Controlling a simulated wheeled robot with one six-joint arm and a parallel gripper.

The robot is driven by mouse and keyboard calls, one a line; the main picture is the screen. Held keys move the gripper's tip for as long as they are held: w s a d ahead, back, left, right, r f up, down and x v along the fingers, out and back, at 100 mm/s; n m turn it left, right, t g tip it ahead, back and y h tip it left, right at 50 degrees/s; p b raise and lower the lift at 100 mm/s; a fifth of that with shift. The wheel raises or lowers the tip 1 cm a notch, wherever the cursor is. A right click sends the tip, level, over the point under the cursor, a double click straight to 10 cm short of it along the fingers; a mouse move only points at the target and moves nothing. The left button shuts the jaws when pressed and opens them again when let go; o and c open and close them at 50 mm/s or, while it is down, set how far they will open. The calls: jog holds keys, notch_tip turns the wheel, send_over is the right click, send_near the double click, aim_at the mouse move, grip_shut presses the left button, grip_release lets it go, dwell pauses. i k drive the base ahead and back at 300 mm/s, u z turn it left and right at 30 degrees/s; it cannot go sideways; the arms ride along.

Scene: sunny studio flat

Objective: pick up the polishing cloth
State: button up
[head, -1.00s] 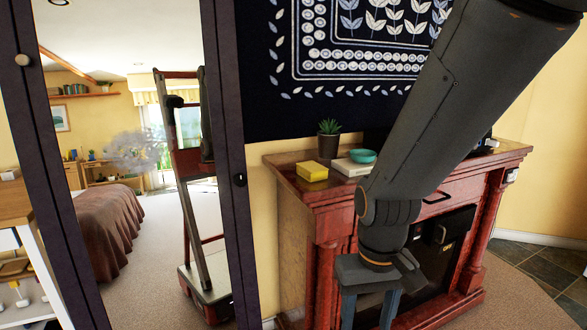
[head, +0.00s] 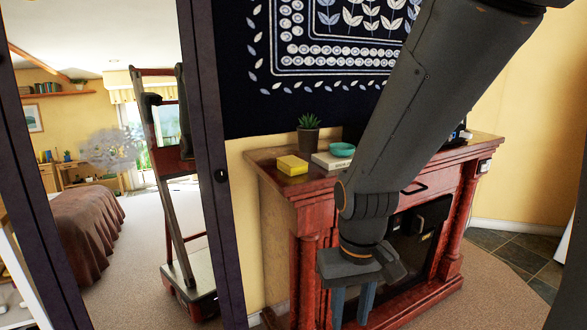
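A small yellow flat-sided thing (head: 292,165) lies on the left end of the red-brown mantelpiece (head: 262,157). It may be the folded polishing cloth, but I cannot tell for sure. No other cloth-like thing shows on the mantel. My gripper (head: 352,308) points down in front of the fireplace, below the mantel top and to the right of the yellow thing. Its two blue-grey fingers are apart with nothing seen between them. My arm hides part of the mantel's middle and right.
A potted plant (head: 308,134), a pale book (head: 332,160) and a teal bowl (head: 342,149) stand close to the yellow thing. A dark-framed panel (head: 220,176) stands left of the fireplace. A dark patterned hanging (head: 300,60) covers the wall above. Carpet (head: 480,290) is clear at right.

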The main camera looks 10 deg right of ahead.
aim_at(291, 165)
jog(key=k, duration=1.2)
jog(key=z, duration=0.55)
jog(key=i, duration=0.4)
jog(key=z, duration=0.5)
jog(key=i, duration=1.35)
jog(key=u, duration=1.05)
jog(key=i, duration=0.5)
jog(key=u, duration=0.55)
